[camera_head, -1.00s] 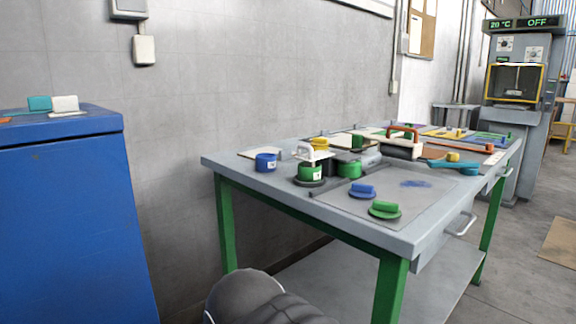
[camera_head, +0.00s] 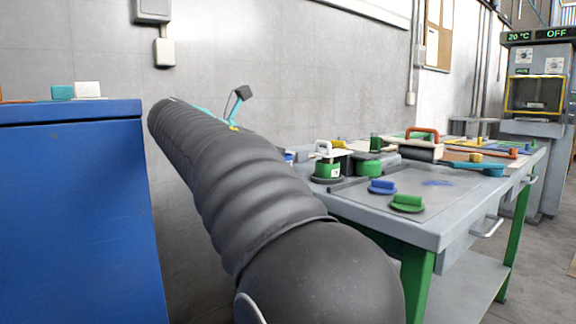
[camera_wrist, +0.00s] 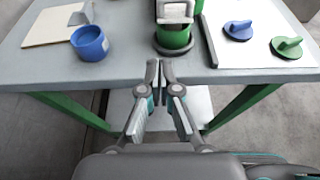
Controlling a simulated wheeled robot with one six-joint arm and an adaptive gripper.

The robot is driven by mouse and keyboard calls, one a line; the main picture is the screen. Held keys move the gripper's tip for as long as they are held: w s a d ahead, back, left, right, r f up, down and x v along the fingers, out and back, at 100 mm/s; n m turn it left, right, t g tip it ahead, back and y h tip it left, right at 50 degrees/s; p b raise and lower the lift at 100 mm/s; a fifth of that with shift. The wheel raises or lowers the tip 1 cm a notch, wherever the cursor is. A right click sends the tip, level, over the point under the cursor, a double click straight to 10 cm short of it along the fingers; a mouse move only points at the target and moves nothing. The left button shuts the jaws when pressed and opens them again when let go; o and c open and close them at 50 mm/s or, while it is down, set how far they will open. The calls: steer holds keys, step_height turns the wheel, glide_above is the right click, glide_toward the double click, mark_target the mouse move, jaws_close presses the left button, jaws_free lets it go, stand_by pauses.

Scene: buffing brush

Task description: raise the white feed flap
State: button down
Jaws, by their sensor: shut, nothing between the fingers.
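A green pot with a white handle-like top (camera_head: 323,149) stands on the grey workbench. The pot also shows in the wrist view (camera_wrist: 174,40), its top cut by the frame edge. A white block (camera_head: 87,89) sits on the blue cabinet, beside a teal one. I cannot tell which white part is the feed flap. My gripper (camera_wrist: 159,68) is shut and empty. In the wrist view its fingertips are at the bench's front edge, just below the green pot, apart from it. In the head view my arm hides the bench's left end.
The workbench (camera_head: 463,225) carries a blue cup (camera_wrist: 89,42), a blue knob piece (camera_head: 382,187), a green knob piece (camera_head: 407,203) and a roller with an orange handle (camera_head: 422,143). The blue cabinet (camera_head: 75,215) stands at left. A grey machine (camera_head: 535,140) stands far right.

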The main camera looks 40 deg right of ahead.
steer(key=shift+r, duration=0.15)
steer(key=b+x, duration=0.2)
steer(key=x, duration=0.8)
stand_by(0.4)
